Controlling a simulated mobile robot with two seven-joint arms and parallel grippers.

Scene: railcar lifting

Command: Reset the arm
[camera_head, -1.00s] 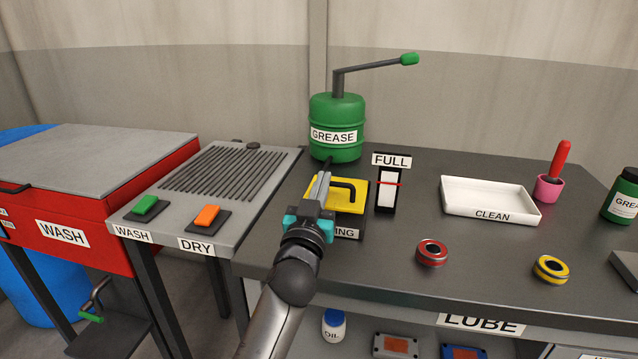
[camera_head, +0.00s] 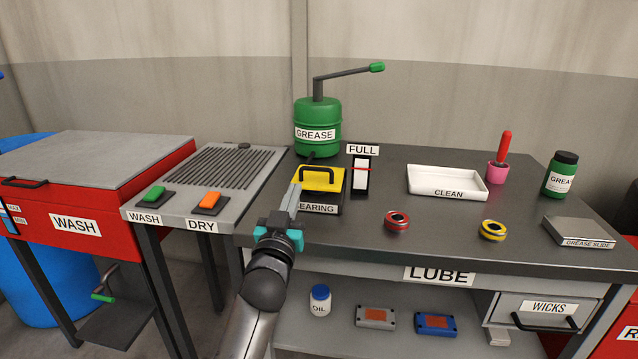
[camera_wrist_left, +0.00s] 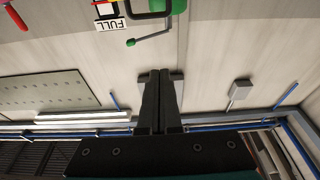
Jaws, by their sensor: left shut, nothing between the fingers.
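My left gripper (camera_head: 293,199) reaches up from the bottom of the head view. Its fingers are shut and empty, in front of and just left of the yellow-topped bearing box (camera_head: 322,180) with a black handle. The fingers also show closed together in the left wrist view (camera_wrist_left: 162,80), pointing toward the wall and the green grease pump. I cannot tell from the head view whether the fingertips touch the box, but nothing is held. My right gripper is in neither view.
The lube table (camera_head: 430,240) carries a grease pump (camera_head: 318,125), a FULL gauge (camera_head: 361,178), a white CLEAN tray (camera_head: 447,194), a red ring (camera_head: 397,221), a yellow ring (camera_head: 492,230) and a grease slide (camera_head: 580,230). The wash and dry stand (camera_head: 200,190) is left. Open air lies above the front table.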

